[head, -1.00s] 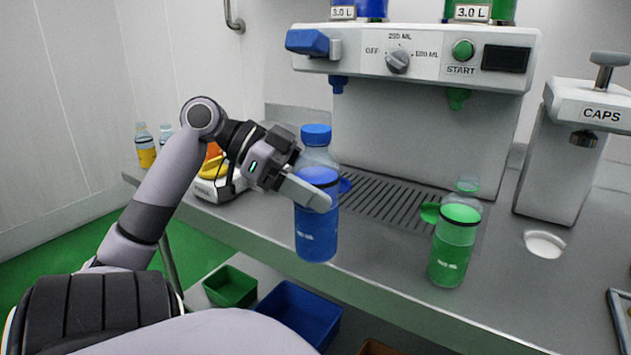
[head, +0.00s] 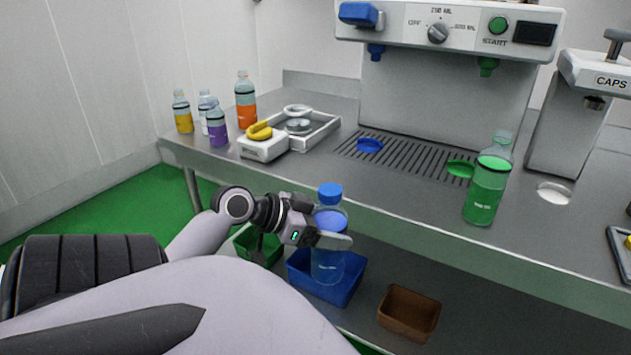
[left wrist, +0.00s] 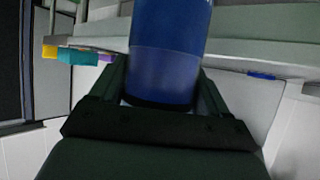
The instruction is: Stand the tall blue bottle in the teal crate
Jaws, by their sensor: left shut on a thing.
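The tall blue bottle (head: 327,265), with a blue cap, is upright in my left gripper (head: 328,238), which is shut around its upper part. In the left wrist view the bottle (left wrist: 168,55) fills the space between the fingers. In the head view its lower part overlaps a blue crate (head: 298,277) below the counter; I cannot tell whether its base is inside or above it. My right gripper is out of view.
The steel counter's front edge (head: 400,218) runs just behind the held bottle.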

